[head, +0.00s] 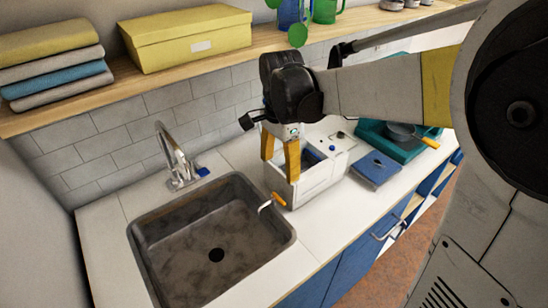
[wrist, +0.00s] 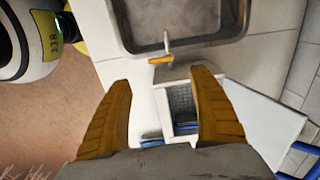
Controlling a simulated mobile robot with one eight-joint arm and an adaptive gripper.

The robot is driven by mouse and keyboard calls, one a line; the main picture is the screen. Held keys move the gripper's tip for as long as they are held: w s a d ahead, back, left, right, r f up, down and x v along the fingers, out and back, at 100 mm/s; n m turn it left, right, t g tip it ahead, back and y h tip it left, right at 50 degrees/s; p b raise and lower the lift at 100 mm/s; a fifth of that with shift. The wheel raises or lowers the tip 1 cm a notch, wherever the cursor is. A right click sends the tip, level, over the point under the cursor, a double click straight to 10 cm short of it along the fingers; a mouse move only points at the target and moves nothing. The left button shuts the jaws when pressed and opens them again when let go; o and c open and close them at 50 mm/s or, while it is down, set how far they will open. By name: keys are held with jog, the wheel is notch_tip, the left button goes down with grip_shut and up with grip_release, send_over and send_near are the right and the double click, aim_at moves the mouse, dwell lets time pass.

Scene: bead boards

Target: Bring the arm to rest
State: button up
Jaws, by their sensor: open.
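My gripper (head: 279,166) is open and empty, pointing down over the white box (head: 320,181) on the counter, right of the sink. Its two orange fingers are spread apart, and the wrist view shows the gap between them (wrist: 163,80) with nothing held. My arm reaches in from the right of the head view. The box has an open compartment, seen between the fingers in the wrist view (wrist: 183,100). I cannot tell the exact height of the fingertips above it.
A sink (head: 210,245) with a tap (head: 174,158) lies to the left. An orange-handled piece (head: 278,199) sits between box and sink. A blue box (head: 376,168) and a teal tray (head: 388,147) with a pan stand right. A shelf (head: 190,66) with a yellow box (head: 187,38) runs above.

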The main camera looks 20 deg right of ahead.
jog(key=s+r+n+t+b, duration=0.1)
jog(key=s+n+t, duration=0.6)
jog(key=s+n, duration=0.6)
jog(key=shift+s+a+r+n, duration=0.15)
jog(key=shift+s+r+n, duration=0.15)
jog(key=shift+n, duration=0.3)
